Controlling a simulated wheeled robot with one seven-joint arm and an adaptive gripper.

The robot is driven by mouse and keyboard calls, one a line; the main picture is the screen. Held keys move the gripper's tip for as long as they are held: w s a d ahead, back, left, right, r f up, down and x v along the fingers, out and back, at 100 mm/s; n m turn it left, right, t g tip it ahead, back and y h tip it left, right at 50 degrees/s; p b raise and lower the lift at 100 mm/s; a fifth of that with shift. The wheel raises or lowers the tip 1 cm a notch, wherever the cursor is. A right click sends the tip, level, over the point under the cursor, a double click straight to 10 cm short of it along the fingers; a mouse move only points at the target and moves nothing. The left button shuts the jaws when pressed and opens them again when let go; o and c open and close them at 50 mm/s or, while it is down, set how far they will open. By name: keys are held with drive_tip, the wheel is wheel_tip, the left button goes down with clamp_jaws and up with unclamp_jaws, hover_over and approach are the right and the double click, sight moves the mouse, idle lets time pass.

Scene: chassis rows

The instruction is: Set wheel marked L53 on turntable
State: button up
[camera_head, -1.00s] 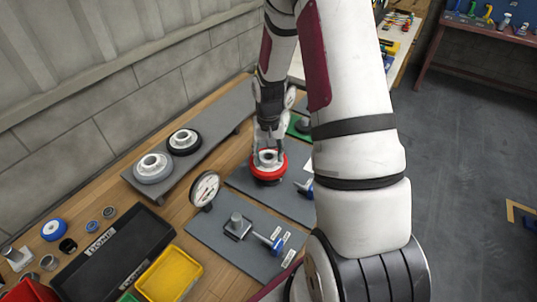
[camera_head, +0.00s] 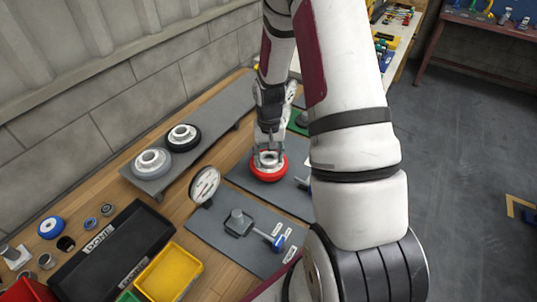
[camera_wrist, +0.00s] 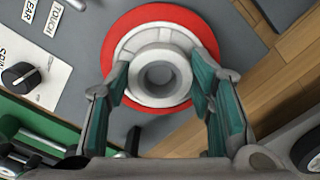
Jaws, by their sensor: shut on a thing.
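A red-rimmed wheel (camera_head: 268,173) with a pale grey hub is over the grey mat in the middle of the bench. It also shows in the wrist view (camera_wrist: 120,40), where its hub lies between the fingers. My gripper (camera_head: 268,155) is shut on this wheel from above; its green finger pads (camera_wrist: 160,90) flank the hub. Whether the wheel touches the surface below cannot be told. No L53 mark is readable on it. A grey-rimmed wheel (camera_head: 151,163) and a black-rimmed wheel (camera_head: 183,137) lie on the raised grey shelf. The turntable cannot be made out.
A dial gauge (camera_head: 205,186) stands left of the mats. The front mat (camera_head: 250,255) bears a post and a blue-handled clamp. A black tray marked DONE (camera_head: 115,255) and a yellow bin (camera_head: 169,273) are at front left. A black knob (camera_wrist: 20,76) shows in the wrist view.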

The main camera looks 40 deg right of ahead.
drive_tip(key=o, duration=1.6)
wheel_tip(320, 180, up, 12)
drive_tip(key=shift+r, duration=0.1)
drive_tip(key=s+a+r+n+t, duration=0.1)
drive_tip(key=s+a+r+n, duration=0.15)
drive_tip(key=a+r, duration=0.4)
drive_tip(key=s+a+r+n+t, duration=0.1)
drive_tip(key=s+a+r, duration=0.25)
drive_tip(key=r, duration=0.65)
drive_tip(key=s+a+r+n+t, duration=0.1)
drive_tip(key=s+a+r, duration=0.2)
drive_tip(key=s, duration=0.3)
drive_tip(key=s+a+r+n+t, duration=0.2)
drive_tip(key=s+a+r, duration=0.1)
drive_tip(key=s, duration=0.3)
drive_tip(key=shift+a+r, duration=0.2)
drive_tip(key=shift+a, duration=0.65)
